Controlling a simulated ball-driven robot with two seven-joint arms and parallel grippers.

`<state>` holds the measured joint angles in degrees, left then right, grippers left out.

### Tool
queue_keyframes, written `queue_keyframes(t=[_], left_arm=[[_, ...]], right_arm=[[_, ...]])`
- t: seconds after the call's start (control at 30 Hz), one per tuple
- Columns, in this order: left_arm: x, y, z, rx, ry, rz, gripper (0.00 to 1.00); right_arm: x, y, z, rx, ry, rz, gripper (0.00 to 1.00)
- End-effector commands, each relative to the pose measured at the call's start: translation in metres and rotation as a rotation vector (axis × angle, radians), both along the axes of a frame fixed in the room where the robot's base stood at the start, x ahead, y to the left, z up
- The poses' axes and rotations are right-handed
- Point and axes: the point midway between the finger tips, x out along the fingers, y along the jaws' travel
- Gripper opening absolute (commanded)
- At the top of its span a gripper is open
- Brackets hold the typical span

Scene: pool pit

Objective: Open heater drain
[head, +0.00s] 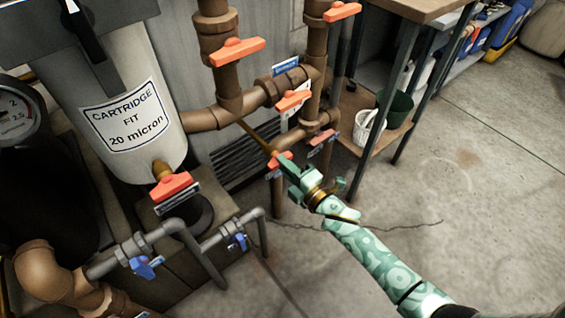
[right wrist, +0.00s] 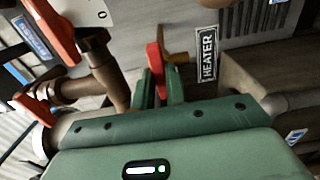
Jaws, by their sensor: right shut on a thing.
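The heater drain handle is a small red lever (head: 279,160) low on the heater's grey side, at the end of a thin brass pipe (head: 256,139). My right gripper (head: 288,168) reaches it from the lower right and is shut on it. In the right wrist view the red lever (right wrist: 155,58) stands between the green fingers (right wrist: 161,90). A brass fitting (right wrist: 178,58) shows just beside it, and a HEATER label (right wrist: 207,54) is to its right. The fingers hide the lower part of the lever. My left gripper is not in view.
A shelf (head: 362,118) stands at right. The concrete floor (head: 460,190) is clear.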

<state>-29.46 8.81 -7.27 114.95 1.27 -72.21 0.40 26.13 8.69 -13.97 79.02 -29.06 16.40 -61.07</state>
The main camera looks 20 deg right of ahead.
Motion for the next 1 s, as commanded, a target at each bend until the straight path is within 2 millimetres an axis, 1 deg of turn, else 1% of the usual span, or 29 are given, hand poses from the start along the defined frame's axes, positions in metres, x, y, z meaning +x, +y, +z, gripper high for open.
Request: queue_keyframes(t=[0.17,0.23,0.27,0.37,0.4,0.6,0.7,0.73,0.83,1.0], left_arm=[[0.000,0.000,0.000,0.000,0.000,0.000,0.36],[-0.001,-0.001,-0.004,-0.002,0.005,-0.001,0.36],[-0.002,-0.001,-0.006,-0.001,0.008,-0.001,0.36],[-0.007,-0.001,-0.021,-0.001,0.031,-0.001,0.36],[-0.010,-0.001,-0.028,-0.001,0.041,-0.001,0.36],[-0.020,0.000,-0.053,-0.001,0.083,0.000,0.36],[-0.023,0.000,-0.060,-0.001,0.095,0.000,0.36],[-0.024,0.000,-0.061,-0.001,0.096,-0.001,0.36],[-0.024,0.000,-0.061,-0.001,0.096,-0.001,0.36],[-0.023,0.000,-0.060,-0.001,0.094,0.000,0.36]], right_arm=[[0.000,0.000,-0.001,-0.003,0.001,0.000,0.00],[-0.001,0.000,-0.003,-0.050,-0.015,0.000,0.00],[-0.001,0.000,-0.004,-0.101,-0.032,-0.001,0.00],[-0.001,0.000,-0.010,-0.393,-0.135,0.000,0.00],[-0.001,0.000,-0.011,-0.526,-0.184,0.002,0.00],[-0.001,-0.001,-0.011,-1.129,-0.403,0.004,0.00],[-0.001,-0.001,-0.009,-1.381,-0.495,0.005,0.00],[-0.001,0.000,-0.007,-1.436,-0.517,0.004,0.00],[-0.001,-0.001,-0.003,-1.529,-0.551,0.002,0.00],[-0.001,-0.001,-0.002,-1.531,-0.552,0.001,0.00]])
